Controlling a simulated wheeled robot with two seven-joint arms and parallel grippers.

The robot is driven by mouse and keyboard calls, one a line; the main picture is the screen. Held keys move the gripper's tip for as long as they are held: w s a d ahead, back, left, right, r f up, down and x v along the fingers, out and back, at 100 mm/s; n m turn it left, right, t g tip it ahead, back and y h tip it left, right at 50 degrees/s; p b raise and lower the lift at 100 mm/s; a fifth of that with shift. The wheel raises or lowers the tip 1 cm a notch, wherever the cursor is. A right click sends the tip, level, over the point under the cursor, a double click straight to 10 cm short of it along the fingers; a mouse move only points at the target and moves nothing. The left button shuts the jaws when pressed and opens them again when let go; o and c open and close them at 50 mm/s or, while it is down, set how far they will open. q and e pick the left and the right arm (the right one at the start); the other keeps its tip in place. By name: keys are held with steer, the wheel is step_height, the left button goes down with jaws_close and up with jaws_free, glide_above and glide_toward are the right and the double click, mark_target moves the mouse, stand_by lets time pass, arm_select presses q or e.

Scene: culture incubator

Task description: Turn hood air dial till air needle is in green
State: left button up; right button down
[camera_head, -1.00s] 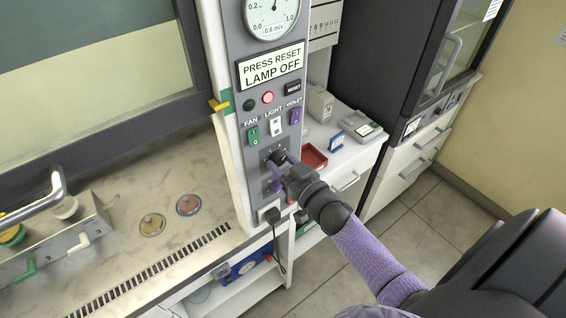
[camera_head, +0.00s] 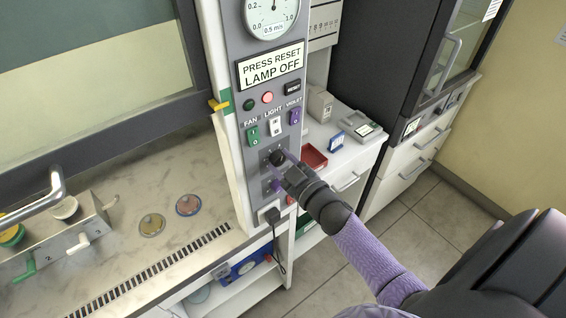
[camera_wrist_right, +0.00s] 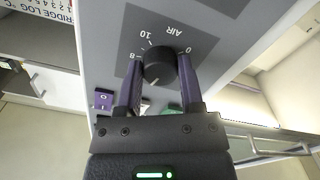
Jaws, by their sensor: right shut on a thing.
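The air dial is a black round knob (camera_wrist_right: 160,66) on a dark plate marked AIR, with 0, 8 and 10 readable around it in the right wrist view. It also shows low on the hood's control column in the head view (camera_head: 277,157). My right gripper (camera_wrist_right: 158,82) is shut on the knob, one purple finger on each side. The air gauge (camera_head: 270,14) is at the top of the column, cut by the frame edge. Its needle points nearly straight up, and its small display seems to read 0.5 m/s. Any green band is hidden above the frame. My left gripper is not in view.
Above the dial are a green fan switch (camera_head: 253,134), a white light switch (camera_head: 275,127), a violet switch (camera_head: 295,117) and a sign reading PRESS RESET LAMP OFF (camera_head: 271,67). A red tray (camera_head: 313,156) sits on the counter to the right.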

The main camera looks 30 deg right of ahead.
stand_by(0.3)
steer(key=shift+c, duration=1.2)
jaws_free()
steer(key=shift+s, duration=0.1)
steer(key=s, duration=0.9)
steer(key=shift+s+d, duration=0.4)
steer(key=shift+f, duration=0.1)
